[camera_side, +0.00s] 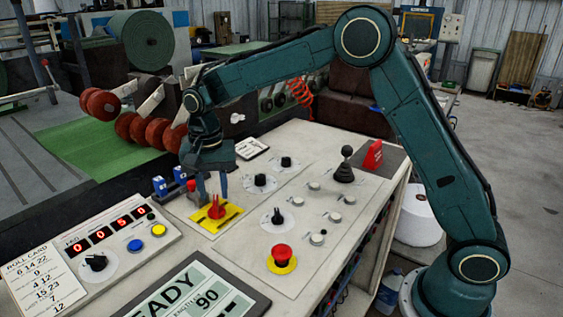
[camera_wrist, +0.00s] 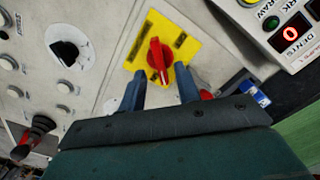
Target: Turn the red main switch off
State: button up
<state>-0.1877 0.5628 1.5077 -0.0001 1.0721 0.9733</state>
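The red main switch (camera_side: 216,208) is a red rotary handle on a yellow plate (camera_side: 203,219) on the light console. In the wrist view the red handle (camera_wrist: 158,58) sits on its yellow plate (camera_wrist: 179,24), just beyond the fingertips. My gripper (camera_side: 209,186) is above the switch, pointing down. In the wrist view my gripper (camera_wrist: 160,82) has its two blue-grey fingers apart, one on each side of the handle's near end. A gap shows between the fingers and the handle, so the gripper is open. Exact finger height over the plate is hard to tell.
Several black knobs, including one (camera_side: 277,216), and a red mushroom button (camera_side: 281,252) share the console. A black ball lever (camera_side: 346,165) and a red block (camera_side: 373,154) stand at the right. Blue-white blocks (camera_side: 160,186) stand left of the switch. A counter panel (camera_side: 114,236) is further left.

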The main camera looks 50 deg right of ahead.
aim_at(215, 202)
jog(key=shift+f, duration=1.6)
grip_shut()
